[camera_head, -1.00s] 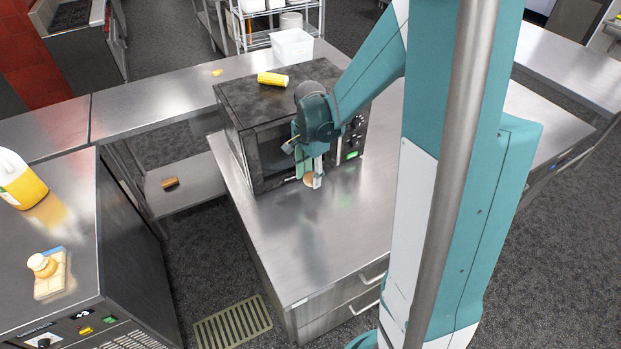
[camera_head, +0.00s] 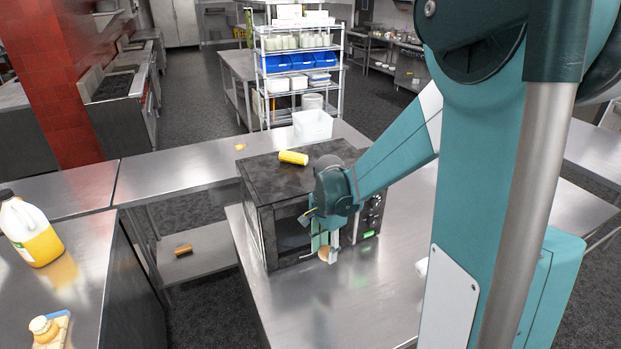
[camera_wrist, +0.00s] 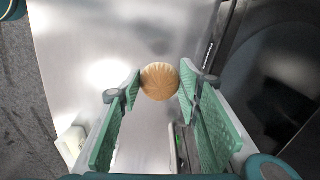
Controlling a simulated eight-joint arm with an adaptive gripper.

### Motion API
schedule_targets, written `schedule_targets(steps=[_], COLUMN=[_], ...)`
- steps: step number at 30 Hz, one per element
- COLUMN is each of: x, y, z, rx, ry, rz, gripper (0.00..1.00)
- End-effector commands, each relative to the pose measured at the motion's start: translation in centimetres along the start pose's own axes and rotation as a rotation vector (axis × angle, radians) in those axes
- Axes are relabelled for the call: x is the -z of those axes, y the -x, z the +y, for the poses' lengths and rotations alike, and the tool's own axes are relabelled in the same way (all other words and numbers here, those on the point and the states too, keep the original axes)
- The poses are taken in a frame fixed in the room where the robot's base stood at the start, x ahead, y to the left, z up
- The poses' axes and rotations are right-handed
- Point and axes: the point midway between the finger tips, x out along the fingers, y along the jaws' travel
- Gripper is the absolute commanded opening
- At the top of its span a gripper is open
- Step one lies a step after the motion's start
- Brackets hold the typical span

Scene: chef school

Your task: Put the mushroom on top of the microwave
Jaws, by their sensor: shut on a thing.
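The mushroom (camera_wrist: 160,81) shows as a round tan cap between my gripper's green finger pads in the wrist view. In the head view the mushroom (camera_head: 324,254) is a small tan shape at the fingertips. My gripper (camera_head: 326,248) is shut on it, just in front of the microwave and above the steel counter. The gap below it is hard to judge. The black microwave (camera_head: 283,219) stands on the counter, its front toward me. Its top is above the gripper's fingertips. In the wrist view my gripper (camera_wrist: 160,84) holds the cap near the fingertips.
A yellow corn-like piece (camera_head: 293,157) lies on the microwave's top, with bare surface around it. A white bin (camera_head: 312,125) stands behind. A juice jug (camera_head: 30,232) and a tan item on a board (camera_head: 43,328) are at the left. The counter (camera_head: 350,300) in front is clear.

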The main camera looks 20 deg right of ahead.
Motion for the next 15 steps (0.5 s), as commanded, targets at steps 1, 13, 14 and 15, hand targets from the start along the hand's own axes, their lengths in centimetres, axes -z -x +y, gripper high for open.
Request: schedule_targets(steps=[1,13,14,15], x=[0.0,0.0,0.0,0.0], y=[0.8,9.6,10.4,11.3], z=[0.1,0.1,0.1,0.1], rx=[0.000,0.000,0.000,0.000], ry=[0.000,0.000,0.000,0.000], rz=[0.000,0.000,0.000,0.000], gripper=[0.24,0.24,0.24,0.24])
